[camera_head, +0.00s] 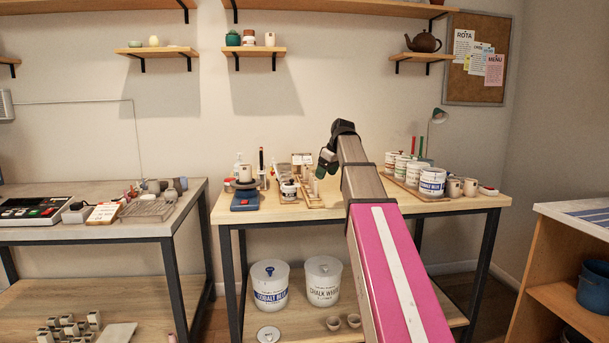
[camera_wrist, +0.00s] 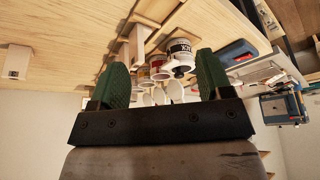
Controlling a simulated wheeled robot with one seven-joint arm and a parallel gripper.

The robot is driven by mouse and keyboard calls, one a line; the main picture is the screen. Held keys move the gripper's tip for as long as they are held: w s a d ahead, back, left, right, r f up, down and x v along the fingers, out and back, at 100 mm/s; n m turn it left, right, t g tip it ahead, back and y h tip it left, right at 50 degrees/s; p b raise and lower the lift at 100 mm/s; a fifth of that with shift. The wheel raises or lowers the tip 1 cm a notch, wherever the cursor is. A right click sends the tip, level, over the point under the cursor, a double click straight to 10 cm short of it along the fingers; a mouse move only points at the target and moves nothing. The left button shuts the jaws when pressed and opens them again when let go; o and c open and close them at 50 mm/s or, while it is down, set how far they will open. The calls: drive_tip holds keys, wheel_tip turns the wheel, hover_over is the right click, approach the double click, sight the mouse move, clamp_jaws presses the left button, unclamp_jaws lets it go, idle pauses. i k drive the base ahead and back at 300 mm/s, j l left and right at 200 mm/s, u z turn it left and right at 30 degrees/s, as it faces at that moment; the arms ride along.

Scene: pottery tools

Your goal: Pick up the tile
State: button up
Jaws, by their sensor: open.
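My gripper (camera_head: 326,162), with green finger pads, is open and hangs above the middle table, left of my arm's elbow. In the wrist view my gripper (camera_wrist: 162,82) shows its two pads wide apart with nothing held between them. A small pale upright block that looks like a tile (camera_wrist: 17,61) stands alone on the wood at the left of the wrist view, outside the fingers. More pale tile-like pieces (camera_wrist: 137,45) stand in a wooden rack beyond the pads. In the head view such pieces (camera_head: 312,183) show just below the gripper. Which one is meant I cannot tell.
Small jars (camera_wrist: 180,48) and a blue scale (camera_wrist: 238,52) lie beyond the fingers; the scale (camera_head: 245,200) is at the table's left. Glaze jars (camera_head: 432,181) and cups stand at its right.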

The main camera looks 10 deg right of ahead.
sight(306, 169)
drive_tip(key=i, duration=1.1)
